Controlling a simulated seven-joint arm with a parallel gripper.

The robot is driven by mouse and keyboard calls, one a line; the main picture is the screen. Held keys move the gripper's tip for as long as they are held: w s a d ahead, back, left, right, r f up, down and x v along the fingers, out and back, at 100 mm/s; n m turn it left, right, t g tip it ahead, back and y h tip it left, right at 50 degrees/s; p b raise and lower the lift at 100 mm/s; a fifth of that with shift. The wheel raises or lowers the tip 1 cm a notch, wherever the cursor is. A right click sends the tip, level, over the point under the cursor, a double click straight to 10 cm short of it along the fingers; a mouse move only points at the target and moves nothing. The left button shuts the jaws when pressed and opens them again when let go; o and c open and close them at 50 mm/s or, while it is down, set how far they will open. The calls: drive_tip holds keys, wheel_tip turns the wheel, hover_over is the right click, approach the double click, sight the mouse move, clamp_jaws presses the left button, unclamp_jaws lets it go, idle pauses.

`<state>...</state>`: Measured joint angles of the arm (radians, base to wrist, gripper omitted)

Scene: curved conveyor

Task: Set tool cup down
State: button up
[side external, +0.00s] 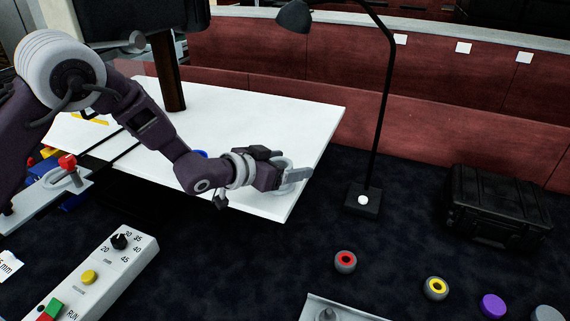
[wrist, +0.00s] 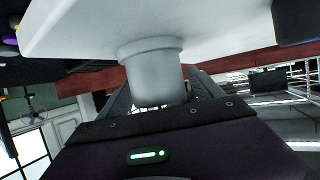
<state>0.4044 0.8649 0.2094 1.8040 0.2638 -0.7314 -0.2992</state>
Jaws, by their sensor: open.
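The tool cup (wrist: 153,75) is a plain pale grey cylinder. In the wrist view, which looks upside down, its wide end meets the white table (wrist: 90,25). In the side external view the cup (side external: 284,162) shows only partly, near the right front corner of the white table (side external: 260,120). My gripper (side external: 293,178) is at the cup, low over the table. Its fingers are open, one on each side of the cup. Any small gap between fingers and cup is hard to see.
A black lamp (side external: 385,90) stands right of the table, with a black case (side external: 503,206) beyond. A control box (side external: 105,262) is at the front left. Red-, yellow- and purple-topped round pieces lie on the dark surface at lower right. The table's middle is clear.

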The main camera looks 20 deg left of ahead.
drive_tip(key=v, duration=1.2)
drive_tip(key=shift+r, duration=0.2)
drive_tip(key=shift+a+r, duration=0.25)
drive_tip(key=s+a+r+n+g+y, duration=0.3)
drive_tip(key=s+a+r+y, duration=0.1)
drive_tip(key=s+a+r, duration=0.75)
drive_tip(key=s+a+f+g, duration=0.1)
drive_tip(key=s+g, duration=0.1)
drive_tip(key=s, duration=0.8)
drive_tip(key=s+a+f+n+g+y, duration=0.1)
drive_tip(key=s+g, duration=0.1)
drive_tip(key=s, duration=0.9)
drive_tip(key=shift+f, duration=0.25)
